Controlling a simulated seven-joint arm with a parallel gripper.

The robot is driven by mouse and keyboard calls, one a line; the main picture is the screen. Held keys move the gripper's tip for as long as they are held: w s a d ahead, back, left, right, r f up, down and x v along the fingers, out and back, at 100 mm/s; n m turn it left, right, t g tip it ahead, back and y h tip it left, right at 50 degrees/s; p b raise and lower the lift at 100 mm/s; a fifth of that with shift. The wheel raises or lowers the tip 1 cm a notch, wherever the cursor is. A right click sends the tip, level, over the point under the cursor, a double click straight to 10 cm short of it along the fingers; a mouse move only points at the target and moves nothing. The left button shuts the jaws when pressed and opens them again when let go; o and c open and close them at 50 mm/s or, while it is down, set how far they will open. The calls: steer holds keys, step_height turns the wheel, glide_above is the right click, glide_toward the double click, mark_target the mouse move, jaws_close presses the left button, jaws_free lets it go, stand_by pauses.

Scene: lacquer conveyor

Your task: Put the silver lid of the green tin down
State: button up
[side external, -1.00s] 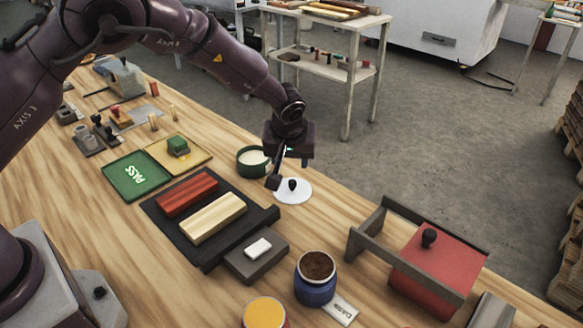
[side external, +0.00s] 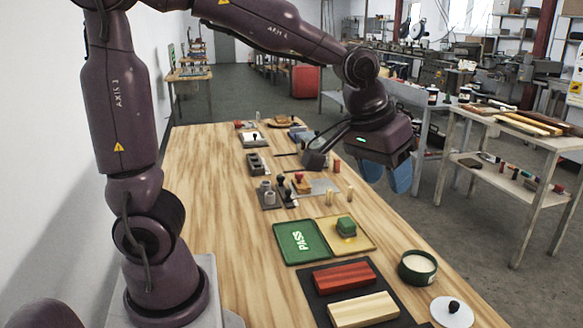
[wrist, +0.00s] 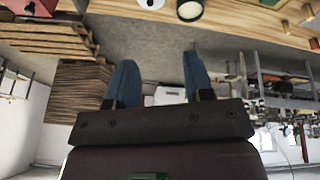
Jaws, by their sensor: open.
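The green tin (side external: 418,268) stands uncovered on the wooden table near its right edge, with pale contents showing. Its pale silver lid (side external: 453,313) lies flat on the table beside the tin, black knob up, apart from it. My gripper (side external: 387,178) is raised well above and away from both, with blue fingers spread and nothing between them. In the wrist view my gripper (wrist: 160,72) is also open and empty. The tin (wrist: 190,10) and part of the lid (wrist: 150,3) show at the top edge of that view.
A green PASS tray (side external: 300,242) and a yellow tray (side external: 362,244) with a green block lie left of the tin. A black mat (side external: 312,295) holds red and cream bars. Stamps and pegs stand farther back. A shelf bench (side external: 510,175) stands across the floor.

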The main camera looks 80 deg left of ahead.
steer(key=s+a+r+m+t, duration=0.1)
steer(key=s+r+m, duration=0.1)
steer(key=s, duration=1.2)
steer(key=shift+s+m, duration=0.25)
steer(key=shift+m, duration=0.65)
